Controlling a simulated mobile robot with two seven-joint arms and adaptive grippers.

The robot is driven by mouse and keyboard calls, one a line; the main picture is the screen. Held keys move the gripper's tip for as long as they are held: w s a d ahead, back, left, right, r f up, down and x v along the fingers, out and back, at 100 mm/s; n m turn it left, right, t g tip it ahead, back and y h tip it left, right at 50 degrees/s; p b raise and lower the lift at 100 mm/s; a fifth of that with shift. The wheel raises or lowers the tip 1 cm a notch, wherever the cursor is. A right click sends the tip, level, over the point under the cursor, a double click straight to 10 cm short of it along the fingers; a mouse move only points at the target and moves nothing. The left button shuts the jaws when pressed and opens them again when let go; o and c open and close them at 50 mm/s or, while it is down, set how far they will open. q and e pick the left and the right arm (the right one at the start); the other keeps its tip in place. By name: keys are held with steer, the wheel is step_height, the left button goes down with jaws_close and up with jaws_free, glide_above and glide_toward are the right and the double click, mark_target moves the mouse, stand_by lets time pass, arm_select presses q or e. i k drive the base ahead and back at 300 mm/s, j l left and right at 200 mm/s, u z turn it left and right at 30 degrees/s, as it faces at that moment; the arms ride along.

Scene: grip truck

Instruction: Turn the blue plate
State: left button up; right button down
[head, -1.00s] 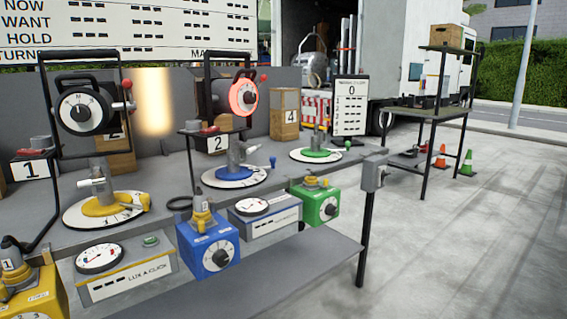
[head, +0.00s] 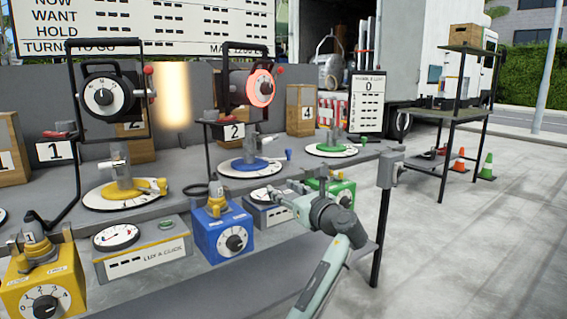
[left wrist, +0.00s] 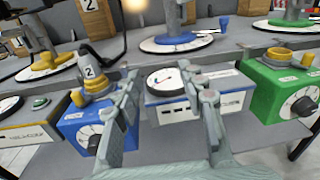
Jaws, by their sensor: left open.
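The blue plate (head: 251,168), a round white dial with a blue hub and a small blue knob, lies on the bench under the second lamp. It also shows at the top of the left wrist view (left wrist: 177,43), partly cut off. My left gripper (head: 283,195) is in front of the bench, nearer than the plate and a little to its right. In the left wrist view its two fingers (left wrist: 164,78) are spread apart with nothing between them. They point toward the grey meter box, with the plate beyond and apart from them. My right gripper is not in view.
A blue dial box (head: 225,238), a grey meter box (left wrist: 172,92) and a green dial box (left wrist: 283,82) stand along the lower shelf. Yellow (head: 126,190) and green (head: 331,149) plates flank the blue one. A lit lamp (head: 259,88) hangs above. Open pavement lies at right.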

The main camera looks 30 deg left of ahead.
mark_target(249, 162)
steer(key=i+j, duration=0.3)
steer(key=i, duration=0.15)
steer(key=i+j, duration=0.25)
steer(key=i, duration=0.15)
